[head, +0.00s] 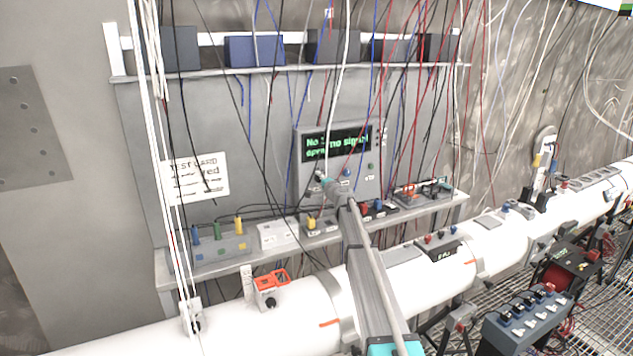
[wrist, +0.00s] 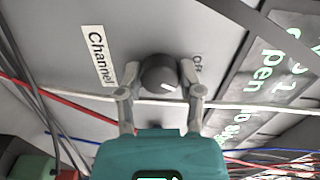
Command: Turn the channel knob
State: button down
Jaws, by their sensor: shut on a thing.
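The channel knob (wrist: 160,75) is a dark round knob with a white pointer line, beside a label reading "Channel" (wrist: 100,57), in the wrist view. My gripper (wrist: 160,84) has one finger on each side of the knob and is shut on it. In the head view, my gripper (head: 325,180) reaches the lower left of the grey instrument box (head: 368,178). There the knob is hidden behind my gripper. The box's display (head: 335,142) shows green text that includes "no signal".
Several red, white, black and blue cables hang in front of the panel, and a white cable (wrist: 255,107) crosses close to my fingers. A shelf (head: 160,270) with small boxes lies below the instrument. A large white pipe (head: 300,312) runs along the front.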

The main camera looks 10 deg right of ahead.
jog(key=shift+s+d+m, duration=0.1)
jog(key=shift+d+m, duration=0.1)
jog(key=shift+m, duration=0.9)
jog(key=shift+c, duration=1.5)
grip_release()
jog(key=shift+d, duration=0.1)
jog(key=shift+o, duration=0.2)
jog(key=v, duration=1.2)
